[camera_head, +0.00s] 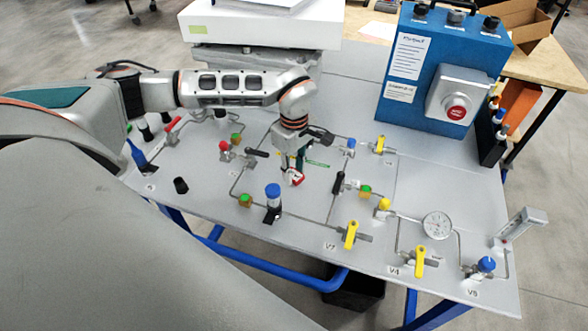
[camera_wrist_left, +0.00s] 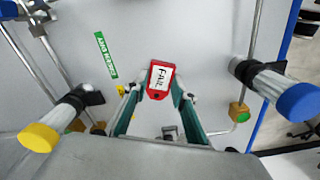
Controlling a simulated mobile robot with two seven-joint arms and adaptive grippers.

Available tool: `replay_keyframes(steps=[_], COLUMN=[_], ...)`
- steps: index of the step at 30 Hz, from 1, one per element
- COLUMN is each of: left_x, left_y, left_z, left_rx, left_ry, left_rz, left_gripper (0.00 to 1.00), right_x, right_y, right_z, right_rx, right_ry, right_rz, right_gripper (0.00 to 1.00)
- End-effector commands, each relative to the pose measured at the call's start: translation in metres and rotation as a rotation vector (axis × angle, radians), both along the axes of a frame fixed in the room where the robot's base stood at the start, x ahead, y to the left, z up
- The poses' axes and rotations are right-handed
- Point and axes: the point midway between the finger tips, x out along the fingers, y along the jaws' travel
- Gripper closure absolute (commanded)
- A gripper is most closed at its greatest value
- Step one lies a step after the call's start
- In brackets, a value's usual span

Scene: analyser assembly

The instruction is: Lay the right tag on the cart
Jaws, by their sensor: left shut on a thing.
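A small red tag with a white face lettered "FAIL" (camera_wrist_left: 161,77) sits between the fingertips of my left gripper (camera_wrist_left: 161,93). In the head view the tag (camera_head: 297,177) shows just below my left gripper (camera_head: 291,170), over the middle of the grey cart top (camera_head: 300,225). I cannot tell for sure whether the tag touches the surface. A green strip with white lettering (camera_head: 318,163) lies flat on the top near the gripper; it also shows in the left wrist view (camera_wrist_left: 105,55). My right gripper is not in view.
Pipes with a blue-capped valve (camera_head: 273,193) and yellow-handled valves (camera_head: 350,235) surround the gripper. A dial gauge (camera_head: 437,225) is at the right. A blue control box with a red button (camera_head: 425,60) and a white case (camera_head: 260,28) stand at the back.

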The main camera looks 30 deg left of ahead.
Motion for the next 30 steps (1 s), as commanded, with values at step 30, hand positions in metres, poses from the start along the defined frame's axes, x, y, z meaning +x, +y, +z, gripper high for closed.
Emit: replay_keyframes(steps=[30], left_x=[0.002], left_y=[0.0], left_z=[0.033], left_rx=[0.0], left_ry=[-0.007], left_rz=[-0.002], left_gripper=[0.58], right_x=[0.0], right_y=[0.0], right_z=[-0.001], right_rx=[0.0], right_ry=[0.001], right_rz=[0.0], right_gripper=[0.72])
